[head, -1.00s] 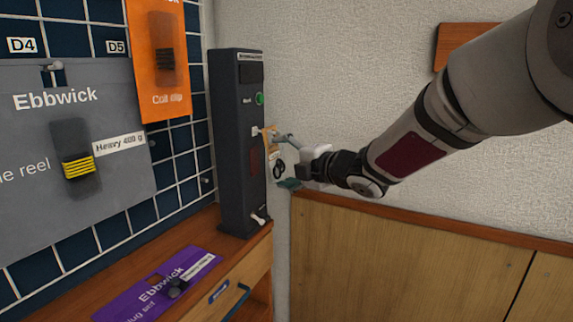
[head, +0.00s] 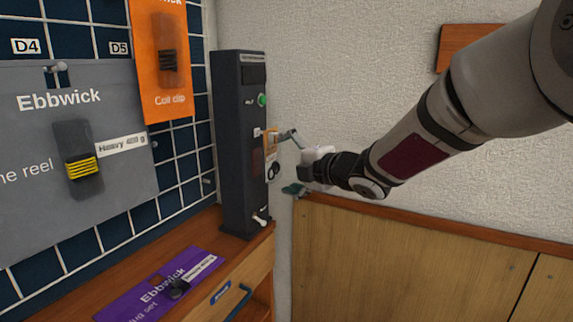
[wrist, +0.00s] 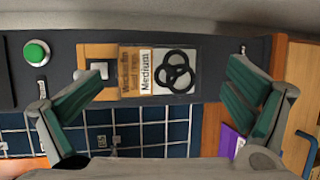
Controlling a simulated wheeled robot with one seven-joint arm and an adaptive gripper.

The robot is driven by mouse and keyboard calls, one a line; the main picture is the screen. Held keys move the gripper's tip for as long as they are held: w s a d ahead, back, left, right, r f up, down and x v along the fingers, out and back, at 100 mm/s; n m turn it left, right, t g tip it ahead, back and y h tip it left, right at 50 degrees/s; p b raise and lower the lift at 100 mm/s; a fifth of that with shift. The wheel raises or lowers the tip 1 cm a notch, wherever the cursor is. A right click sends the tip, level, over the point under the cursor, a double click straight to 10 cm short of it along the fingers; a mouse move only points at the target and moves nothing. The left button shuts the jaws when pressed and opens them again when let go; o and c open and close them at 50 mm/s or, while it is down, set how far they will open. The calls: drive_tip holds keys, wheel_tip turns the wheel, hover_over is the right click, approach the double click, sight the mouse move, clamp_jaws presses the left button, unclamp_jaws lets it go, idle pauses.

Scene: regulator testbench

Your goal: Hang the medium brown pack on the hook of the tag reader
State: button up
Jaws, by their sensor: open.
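The medium brown pack (wrist: 130,68) shows in the wrist view flat along the dark front of the tag reader (wrist: 215,65), with a "Medium" label and black rings. Its header end surrounds the pale hook (wrist: 97,72), and it appears to hang there. In the head view the pack (head: 271,147) is seen nearly edge-on against the reader (head: 238,150). My gripper (head: 292,162) is open and empty, just right of the pack and apart from it. In the wrist view its green-padded fingers (wrist: 160,103) stand wide apart on either side of the pack.
A green button (head: 262,100) is high on the reader and a small white lever (head: 260,218) is low on it. A purple pack (head: 165,285) lies on the wooden bench. Grey (head: 40,180) and orange packs (head: 160,95) hang on the blue tiled board at left.

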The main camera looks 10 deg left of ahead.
drive_tip(key=shift+r, duration=0.1)
drive_tip(key=s+d+m+h, duration=0.4)
drive_tip(key=s+d+m, duration=0.2)
drive_tip(key=d, duration=0.4)
drive_tip(key=s+d+m+h, duration=0.5)
drive_tip(key=s+d, duration=0.1)
drive_tip(key=d, duration=0.4)
drive_tip(key=s+d+m+h, duration=0.4)
drive_tip(key=s+d+m, duration=0.2)
drive_tip(key=d, duration=0.3)
drive_tip(key=s+f+m+g+y, duration=0.1)
drive_tip(key=s+f+m+g, duration=0.25)
drive_tip(key=s, duration=0.75)
drive_tip(key=s+a+f+m+g, duration=0.1)
drive_tip(key=s+f+m+g, duration=0.25)
drive_tip(key=s, duration=0.65)
drive_tip(key=s+f+m+g+y, duration=0.1)
drive_tip(key=s+f+m+g, duration=0.2)
drive_tip(key=s, duration=0.8)
wheel_tip(320, 180, up, 29)
drive_tip(key=m+t+p, duration=0.1)
drive_tip(key=t+p, duration=0.2)
drive_tip(key=p, duration=2.3)
drive_tip(key=shift+w+d+f+h, duration=0.15)
drive_tip(key=shift+w+d+h, duration=0.15)
drive_tip(key=shift+w+d, duration=0.05)
